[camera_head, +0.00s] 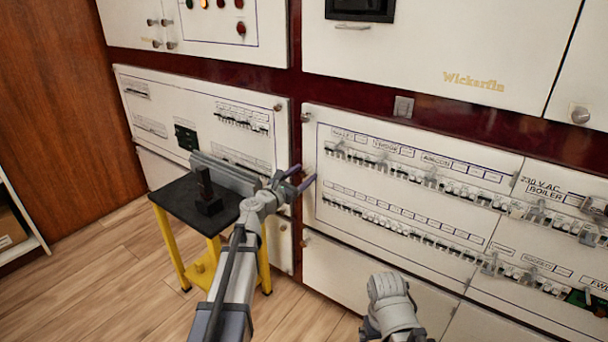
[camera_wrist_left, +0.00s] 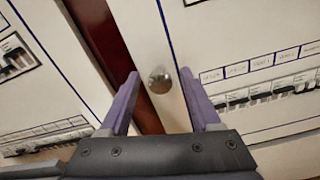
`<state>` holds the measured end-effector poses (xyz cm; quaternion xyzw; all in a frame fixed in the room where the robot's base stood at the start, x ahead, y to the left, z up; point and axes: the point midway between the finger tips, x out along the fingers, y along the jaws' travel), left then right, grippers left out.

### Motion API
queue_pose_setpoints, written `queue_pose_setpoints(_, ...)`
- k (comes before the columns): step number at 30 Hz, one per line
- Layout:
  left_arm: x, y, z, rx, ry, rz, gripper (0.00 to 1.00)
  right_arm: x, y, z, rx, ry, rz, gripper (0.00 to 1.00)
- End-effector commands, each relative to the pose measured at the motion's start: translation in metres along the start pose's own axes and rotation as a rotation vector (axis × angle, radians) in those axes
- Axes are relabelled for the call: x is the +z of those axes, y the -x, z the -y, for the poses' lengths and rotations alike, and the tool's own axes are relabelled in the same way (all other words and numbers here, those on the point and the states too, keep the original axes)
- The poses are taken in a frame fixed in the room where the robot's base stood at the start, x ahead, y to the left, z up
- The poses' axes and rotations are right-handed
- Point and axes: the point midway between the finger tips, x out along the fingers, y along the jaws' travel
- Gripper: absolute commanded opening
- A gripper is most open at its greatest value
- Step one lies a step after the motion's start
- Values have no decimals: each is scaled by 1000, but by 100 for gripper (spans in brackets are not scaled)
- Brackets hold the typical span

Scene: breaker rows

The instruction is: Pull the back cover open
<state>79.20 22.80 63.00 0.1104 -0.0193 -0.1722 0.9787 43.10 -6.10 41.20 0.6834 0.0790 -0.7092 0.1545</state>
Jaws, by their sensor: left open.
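White cabinet covers with breaker rows fill the wall; the frames do not label one as the back cover. The right cover (camera_head: 330,226) lies flat against the cabinet, with a round metal knob (camera_head: 305,117) near its upper left corner. My left gripper (camera_head: 300,178) is open and empty in front of the dark red gap beside this cover's left edge. In the left wrist view, a round knob (camera_wrist_left: 159,80) shows between the two purple fingers, farther off and untouched. My right gripper is out of sight; only part of my right arm shows at the bottom.
A black-topped stand with yellow legs (camera_head: 176,247), carrying a dark device (camera_head: 207,200), stands left of my left arm. The left breaker panel (camera_head: 185,100) is behind it. Small breaker levers (camera_head: 400,172) stick out of the right cover. Wooden floor lies open below.

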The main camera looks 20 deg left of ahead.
Motion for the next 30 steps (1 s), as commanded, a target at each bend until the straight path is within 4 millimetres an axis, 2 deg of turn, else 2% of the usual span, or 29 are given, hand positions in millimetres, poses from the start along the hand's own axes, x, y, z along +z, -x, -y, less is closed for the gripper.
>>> queue_pose_setpoints(3,0,-8,0,1,0,0,64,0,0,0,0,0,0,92)
queue_pose_setpoints(9,0,-7,0,1,0,0,64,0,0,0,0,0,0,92)
queue_pose_setpoints(26,0,-7,0,0,0,0,2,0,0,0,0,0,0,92)
queue_pose_setpoints(30,0,-7,0,0,0,0,0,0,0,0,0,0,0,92)
